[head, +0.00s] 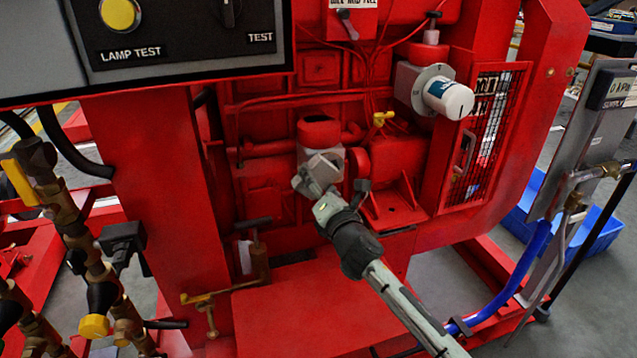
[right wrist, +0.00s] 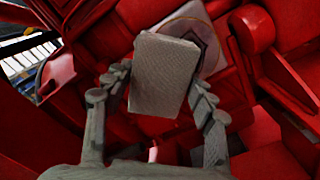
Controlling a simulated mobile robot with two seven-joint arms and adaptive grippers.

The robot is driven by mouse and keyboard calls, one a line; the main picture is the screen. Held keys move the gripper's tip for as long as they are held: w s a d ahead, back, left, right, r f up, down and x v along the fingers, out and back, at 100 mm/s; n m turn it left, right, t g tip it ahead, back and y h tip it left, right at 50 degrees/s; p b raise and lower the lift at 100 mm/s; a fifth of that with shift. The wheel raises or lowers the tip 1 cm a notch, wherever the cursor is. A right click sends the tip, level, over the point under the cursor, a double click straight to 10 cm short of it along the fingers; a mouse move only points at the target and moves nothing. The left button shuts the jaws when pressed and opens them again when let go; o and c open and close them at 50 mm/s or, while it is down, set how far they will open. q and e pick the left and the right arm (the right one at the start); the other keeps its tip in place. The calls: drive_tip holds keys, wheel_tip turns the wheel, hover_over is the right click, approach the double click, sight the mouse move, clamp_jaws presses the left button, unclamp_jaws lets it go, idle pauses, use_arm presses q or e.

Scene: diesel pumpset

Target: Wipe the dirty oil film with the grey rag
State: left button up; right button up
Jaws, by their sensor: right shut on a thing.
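My right gripper (head: 331,188) reaches in from the lower right of the head view, in front of the red engine. It is shut on the grey rag (right wrist: 163,75), a block-like folded pad held between the two fingers in the right wrist view. The rag also shows as a grey block (head: 326,166) just beyond the fingertips in the head view. Behind the rag in the right wrist view is a pale plate (right wrist: 188,14) with a darker patch, partly hidden by the rag. I cannot tell whether this patch is the oil film, or whether the rag touches it. My left gripper is out of view.
A white filter (head: 449,97) and mesh guard (head: 484,140) stand to the right. A control panel (head: 185,35) overhangs the upper left. Brass valves (head: 65,215) stand at left. A small yellow handle (head: 382,118) sticks up near the gripper.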

sight(340, 168)
drive_tip(key=shift+w+d+p, duration=0.25)
drive_tip(key=shift+d+p, duration=0.15)
drive_tip(key=shift+d, duration=0.55)
drive_tip(key=shift+w+d+p, duration=0.1)
drive_tip(key=shift+w+d, duration=0.2)
drive_tip(key=shift+d, duration=0.45)
drive_tip(key=shift+w+d+p, duration=0.15)
drive_tip(key=shift+w+d, duration=0.1)
drive_tip(key=shift+d, duration=0.5)
drive_tip(key=shift+w+d+p, duration=0.1)
drive_tip(key=shift+w+d, duration=0.2)
drive_tip(key=shift+d, duration=0.45)
drive_tip(key=shift+d+r, duration=0.1)
drive_tip(key=shift+s, duration=0.1)
drive_tip(key=shift+s+a, duration=0.35)
drive_tip(key=shift+a, duration=0.8)
drive_tip(key=shift+s+a, duration=0.3)
drive_tip(key=shift+a, duration=0.9)
drive_tip(key=shift+s+a, duration=0.35)
drive_tip(key=shift+a, duration=0.8)
drive_tip(key=shift+s+d, duration=0.1)
